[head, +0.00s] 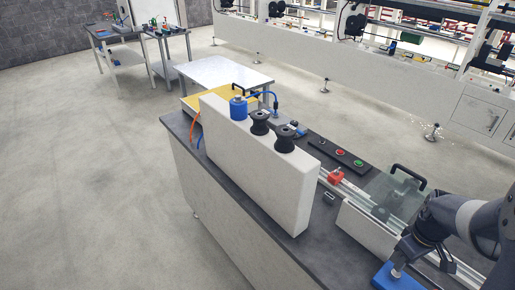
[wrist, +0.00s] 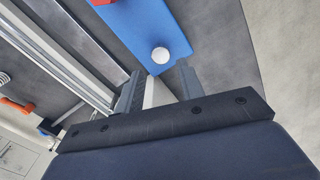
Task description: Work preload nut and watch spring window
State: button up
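My gripper (head: 408,252) is at the lower right of the head view, just above a blue block (head: 385,279) on the bench's near corner. A pale round-topped post (head: 397,271) stands on that block, close under the gripper. In the wrist view the two grey fingers of my gripper (wrist: 160,80) are apart. The blue block (wrist: 132,25) lies beyond them, and the white round top (wrist: 160,55) shows just past the fingertips. A pale piece shows between the fingers; I cannot tell what it is. I cannot make out a labelled preload nut or spring window.
A clear guard with a black handle (head: 407,178) and a rail with a red clamp (head: 335,176) lie left of my arm. A button panel (head: 340,152) is behind.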

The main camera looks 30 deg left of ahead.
jog(key=shift+o, duration=0.9)
notch_tip(320, 180, up, 6)
jog(key=p, duration=0.4)
notch_tip(320, 180, down, 9)
jog(key=b, duration=0.5)
jog(key=shift+r+b, duration=0.2)
jog(key=shift+b, duration=0.15)
jog(key=shift+r, duration=0.1)
